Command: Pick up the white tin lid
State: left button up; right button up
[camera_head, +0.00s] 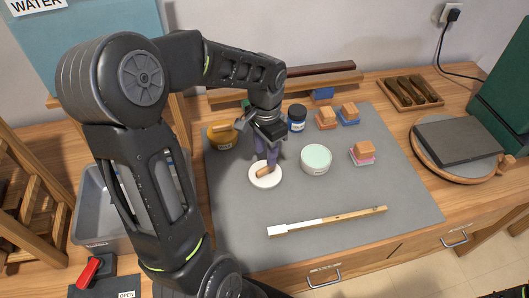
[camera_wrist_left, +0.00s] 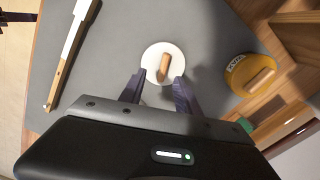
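The white tin lid (camera_head: 265,180) lies flat on the grey mat (camera_head: 330,250). It is a round white disc with a wooden handle on top, and it also shows in the left wrist view (camera_wrist_left: 150,56). My left gripper (camera_head: 267,160) points down close over the lid. In the left wrist view its two fingers (camera_wrist_left: 160,84) are apart, with the handle in line with the gap between them. Nothing is held. I cannot tell whether the fingertips reach down beside the handle. My right gripper is not in view.
An open white tin (camera_head: 316,165) with pale green contents stands right of the lid. A yellow lidded tin (camera_head: 222,137) and a dark blue jar (camera_head: 297,124) stand behind. Several wood-topped blocks (camera_head: 362,150) sit at right. A long white-ended stick (camera_head: 330,221) lies in front.

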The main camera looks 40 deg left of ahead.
aim_at(265, 168)
pick_arm(q)
jog(key=shift+w+a, duration=0.3)
jog(key=shift+w, duration=0.05)
jog(key=shift+r, duration=0.1)
jog(key=shift+d, duration=0.1)
jog(key=shift+f, duration=1.3)
jog(key=shift+f, duration=0.1)
notch_tip(265, 168, down, 5)
jog(key=shift+f+p, duration=0.1)
jog(key=shift+p, duration=0.65)
jog(key=shift+c, duration=0.3)
grip_shut()
